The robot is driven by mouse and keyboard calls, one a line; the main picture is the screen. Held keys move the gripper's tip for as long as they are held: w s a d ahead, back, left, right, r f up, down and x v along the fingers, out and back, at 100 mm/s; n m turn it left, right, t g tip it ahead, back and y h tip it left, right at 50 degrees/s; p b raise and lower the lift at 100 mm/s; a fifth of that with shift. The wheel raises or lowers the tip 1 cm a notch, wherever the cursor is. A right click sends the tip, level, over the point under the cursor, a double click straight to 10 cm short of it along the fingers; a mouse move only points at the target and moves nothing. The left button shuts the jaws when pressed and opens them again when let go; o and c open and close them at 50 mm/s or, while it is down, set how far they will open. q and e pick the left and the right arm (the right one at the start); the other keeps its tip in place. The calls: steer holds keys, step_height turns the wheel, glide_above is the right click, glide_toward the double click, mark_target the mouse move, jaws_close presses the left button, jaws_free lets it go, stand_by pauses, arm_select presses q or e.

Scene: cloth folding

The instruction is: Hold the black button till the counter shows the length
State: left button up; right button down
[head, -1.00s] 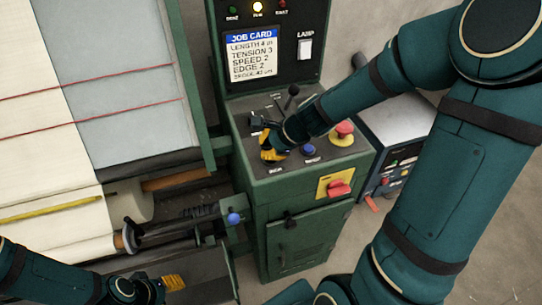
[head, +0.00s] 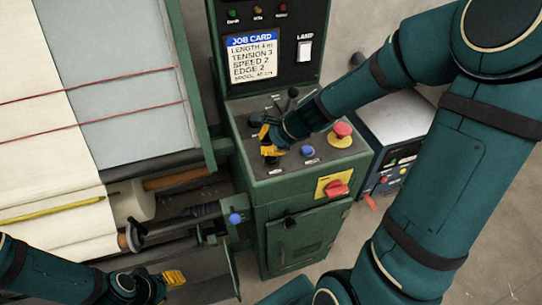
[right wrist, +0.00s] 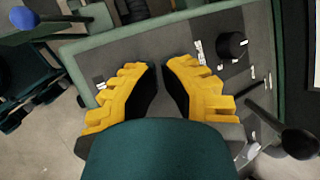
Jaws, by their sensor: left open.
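My right gripper (head: 266,150) is over the left part of the green control desk's grey top (head: 335,158). In the right wrist view its yellow fingers (right wrist: 157,72) stand a little apart with nothing seen between them. I cannot make out the black button; the gripper covers that part of the panel. The job card (head: 253,57) reads length 4 m, tension 3, speed 2, edge 2, spool 40 cm. No counter reading is in view. My left gripper (head: 174,279) is open and empty, low in front of the machine.
A blue button (head: 307,151) and a red mushroom button (head: 342,130) are right of the gripper. A black-knobbed lever (head: 293,92) stands behind; it also shows in the right wrist view (right wrist: 299,143). A red switch (head: 337,189) is on the front. Cloth (head: 50,160) lies left.

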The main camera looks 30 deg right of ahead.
steer(key=shift+r+p, duration=2)
steer(key=shift+r, duration=0.3)
steer(key=shift+f, duration=0.1)
